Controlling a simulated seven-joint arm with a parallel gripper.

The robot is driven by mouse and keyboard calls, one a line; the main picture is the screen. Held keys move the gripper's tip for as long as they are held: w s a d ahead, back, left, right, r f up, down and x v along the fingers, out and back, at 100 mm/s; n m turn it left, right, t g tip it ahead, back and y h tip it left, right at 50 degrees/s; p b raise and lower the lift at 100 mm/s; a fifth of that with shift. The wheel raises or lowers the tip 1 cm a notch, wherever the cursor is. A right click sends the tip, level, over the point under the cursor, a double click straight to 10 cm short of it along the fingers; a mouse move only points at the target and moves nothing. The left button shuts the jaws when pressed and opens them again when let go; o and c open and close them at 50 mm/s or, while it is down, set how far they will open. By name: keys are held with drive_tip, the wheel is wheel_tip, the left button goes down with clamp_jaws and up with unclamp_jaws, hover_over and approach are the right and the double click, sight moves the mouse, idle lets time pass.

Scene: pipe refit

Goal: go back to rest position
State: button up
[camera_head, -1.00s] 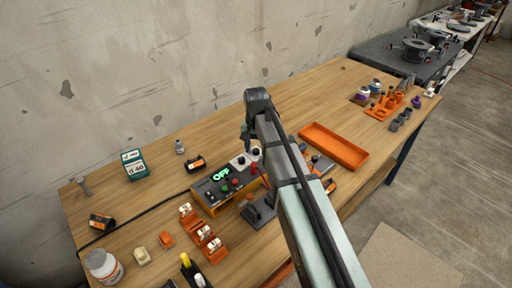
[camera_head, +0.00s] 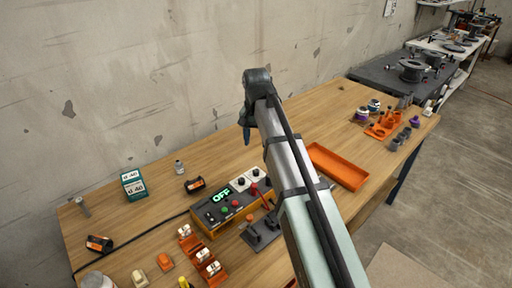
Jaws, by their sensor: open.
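My gripper (camera_head: 246,136) hangs at the far end of my arm, above the middle of the wooden table near its back edge. It is small and partly hidden behind my own wrist; it looks empty and open. Below and to the left of it stands an orange and dark control box (camera_head: 225,206) with a green OFF display and coloured buttons. The gripper is apart from the box and touches nothing that I can see.
An orange tray (camera_head: 338,166) lies right of my arm. Orange holders with white parts (camera_head: 203,257) stand at the front left. A green-and-white box (camera_head: 133,185) is at the back left. An orange rack (camera_head: 383,127) with small parts stands at the far right. The table's back middle is clear.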

drive_tip(key=shift+r, duration=0.4)
